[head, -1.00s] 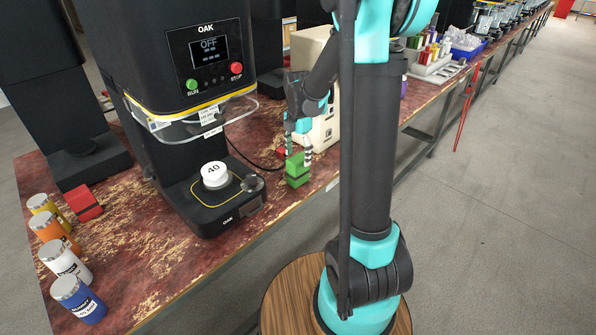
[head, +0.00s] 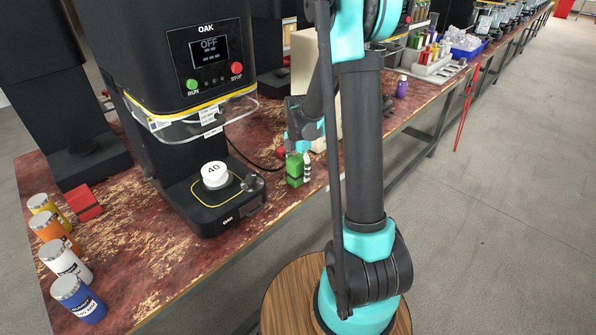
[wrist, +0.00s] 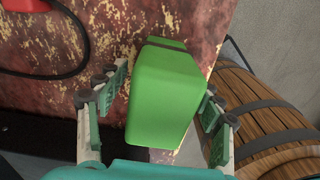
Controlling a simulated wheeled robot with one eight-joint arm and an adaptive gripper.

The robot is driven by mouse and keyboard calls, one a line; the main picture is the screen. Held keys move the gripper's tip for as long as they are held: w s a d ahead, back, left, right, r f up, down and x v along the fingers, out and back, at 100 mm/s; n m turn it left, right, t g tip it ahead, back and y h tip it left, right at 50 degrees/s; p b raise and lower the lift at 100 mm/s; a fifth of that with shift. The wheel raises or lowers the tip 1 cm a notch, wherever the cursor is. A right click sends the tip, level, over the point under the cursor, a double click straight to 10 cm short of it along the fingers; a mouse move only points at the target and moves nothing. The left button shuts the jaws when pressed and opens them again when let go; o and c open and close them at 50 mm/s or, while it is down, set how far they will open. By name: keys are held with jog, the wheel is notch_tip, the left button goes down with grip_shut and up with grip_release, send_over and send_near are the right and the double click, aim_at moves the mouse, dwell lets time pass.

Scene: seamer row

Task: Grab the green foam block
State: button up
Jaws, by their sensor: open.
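The green foam block (head: 294,168) stands on the worn red bench top just right of the black OAK machine, near the bench's front edge. In the wrist view the block (wrist: 165,95) fills the space between the fingers, with a dark band across its far part. My gripper (wrist: 160,100) is open, with one finger on each side of the block. A narrow gap shows on the left side; the right finger is close to the block, and I cannot tell whether it touches. In the head view my gripper (head: 301,158) is low at the block, partly hidden by my arm.
The OAK machine (head: 222,200) with a white 40 puck (head: 214,175) stands close left. A beige device (head: 305,62) is behind my arm. A red object with a cable (wrist: 25,5) lies beyond the gripper. Several cans (head: 78,298) and a red block (head: 84,203) are far left.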

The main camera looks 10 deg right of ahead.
jog(key=c, duration=1.2)
jog(key=shift+r, duration=0.15)
jog(key=shift+c, duration=0.2)
